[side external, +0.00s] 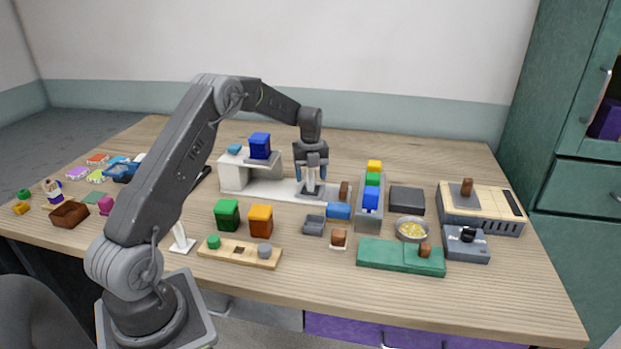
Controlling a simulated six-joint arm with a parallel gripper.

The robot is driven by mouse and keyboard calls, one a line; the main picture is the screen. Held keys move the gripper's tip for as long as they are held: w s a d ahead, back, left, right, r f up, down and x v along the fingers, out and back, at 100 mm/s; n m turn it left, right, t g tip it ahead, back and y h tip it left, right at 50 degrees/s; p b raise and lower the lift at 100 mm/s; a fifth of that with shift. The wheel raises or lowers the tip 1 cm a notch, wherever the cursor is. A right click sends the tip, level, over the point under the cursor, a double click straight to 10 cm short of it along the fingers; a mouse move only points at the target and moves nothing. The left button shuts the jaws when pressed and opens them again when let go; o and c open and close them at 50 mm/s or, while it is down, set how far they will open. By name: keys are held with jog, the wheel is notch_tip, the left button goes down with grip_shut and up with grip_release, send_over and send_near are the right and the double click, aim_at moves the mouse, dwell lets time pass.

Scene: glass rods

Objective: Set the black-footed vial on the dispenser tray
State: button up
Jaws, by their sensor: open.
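A white dispenser-like unit (235,177) stands behind the middle of the table, with a flat white base reaching right. A dark grey plate (311,193), which looks like the tray, lies on that base. My gripper (311,180) points straight down just above this plate, its jaws open. Pale bluish upright shapes show at the jaws; I cannot tell whether they are the fingers or a clear vial between them. No black foot can be made out, so the vial is not clearly seen.
A blue block (260,146) sits on the white unit, left of my gripper. A grey rack with coloured blocks (371,196) and a blue block (338,211) are close on the right. Green (227,215) and orange (260,220) cubes stand in front. Bare wood is at the front edge.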

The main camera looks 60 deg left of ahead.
notch_tip(320, 180, up, 12)
jog(key=s+d+r+n+t, duration=0.1)
jog(key=s+d+r+n, duration=0.25)
jog(key=d+r, duration=0.4)
jog(key=s+d+r+n+t, duration=0.2)
jog(key=s+d+n, duration=0.4)
jog(key=s+d, duration=0.25)
jog(key=s+d+r+n+t, duration=0.1)
jog(key=s+d+r+n, duration=0.2)
jog(key=s+d+n, duration=0.5)
jog(key=s+d+f+n+t, duration=0.1)
jog(key=s+d+f+n, duration=0.3)
jog(key=s, duration=0.5)
jog(key=shift+d+f+n+t, duration=0.3)
jog(key=shift+d+f+n, duration=0.15)
jog(key=shift+d, duration=0.35)
jog(key=shift+c, duration=0.2)
